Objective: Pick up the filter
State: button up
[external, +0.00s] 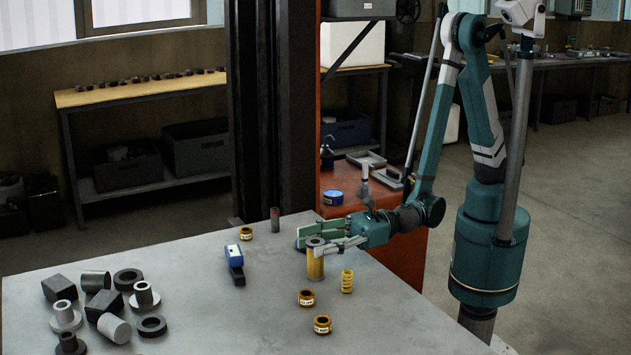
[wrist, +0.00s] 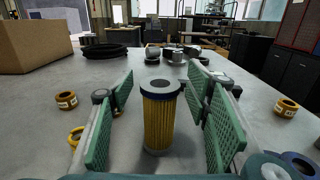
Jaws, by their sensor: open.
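The filter (external: 315,262) is a yellow pleated cylinder with a dark cap that has a hole in its middle. It stands upright on the grey table (external: 200,300). In the wrist view the filter (wrist: 158,120) stands between the two green finger pads of my gripper (wrist: 160,118). Part of the filter is hidden there by the near finger.
A yellow spring (external: 347,281) stands close to the right of the filter. Labelled orange rings (external: 306,298) lie in front, and another ring (external: 246,233) behind. A blue-and-white tool (external: 234,262) lies left. Several grey metal parts (external: 110,303) crowd the table's left; the front middle is clear.

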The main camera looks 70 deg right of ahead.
dwell(0.5)
jog(key=c, duration=1.3)
jog(key=shift+o, duration=0.2)
jog(key=shift+r, duration=0.2)
jog(key=shift+r+p, duration=2.75)
jog(key=shift+r, duration=2.1)
